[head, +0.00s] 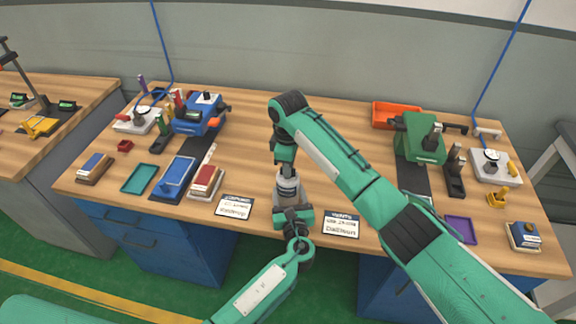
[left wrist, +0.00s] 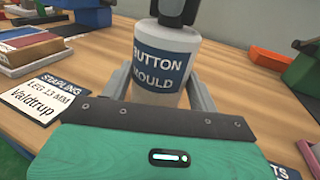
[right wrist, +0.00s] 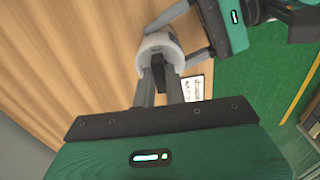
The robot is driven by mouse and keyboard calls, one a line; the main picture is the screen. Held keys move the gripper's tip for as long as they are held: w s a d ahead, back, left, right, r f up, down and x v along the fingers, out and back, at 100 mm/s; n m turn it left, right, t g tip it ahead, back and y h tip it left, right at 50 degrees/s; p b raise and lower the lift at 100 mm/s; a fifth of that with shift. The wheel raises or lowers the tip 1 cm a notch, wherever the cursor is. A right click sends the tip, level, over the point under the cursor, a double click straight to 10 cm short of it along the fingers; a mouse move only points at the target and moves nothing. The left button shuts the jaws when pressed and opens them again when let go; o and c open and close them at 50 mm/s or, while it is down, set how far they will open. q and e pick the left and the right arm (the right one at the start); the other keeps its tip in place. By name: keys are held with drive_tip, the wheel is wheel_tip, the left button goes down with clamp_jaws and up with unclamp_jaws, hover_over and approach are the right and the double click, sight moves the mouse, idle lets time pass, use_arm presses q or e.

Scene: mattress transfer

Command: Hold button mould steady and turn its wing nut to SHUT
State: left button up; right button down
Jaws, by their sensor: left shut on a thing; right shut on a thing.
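The button mould (head: 289,189) is a pale grey-white cylinder standing upright near the table's front edge. Its blue label reading BUTTON MOULD (left wrist: 162,62) faces the left wrist camera. My left gripper (left wrist: 160,84) is shut on the mould's body, one finger on each side. My right gripper (head: 286,172) comes down from above and is shut on the dark wing nut (right wrist: 158,72) on top. The wing nut is mostly hidden between the right fingers, so its SHUT marking cannot be read.
A blue machine (head: 198,114) and trays fill the left side. A green machine (head: 421,140) and an orange tray (head: 396,114) are at the right. Bare wood lies behind the mould.

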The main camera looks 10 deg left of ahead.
use_arm(q)
drive_tip(key=shift+d, duration=0.1)
idle(0.3)
use_arm(e)
drive_tip(key=c, duration=1.4)
unclamp_jaws()
drive_tip(key=shift+c, duration=0.2)
wheel_tip(320, 180, up, 12)
use_arm(q)
drive_tip(key=o, duration=1.5)
drive_tip(key=shift+o, duration=0.2)
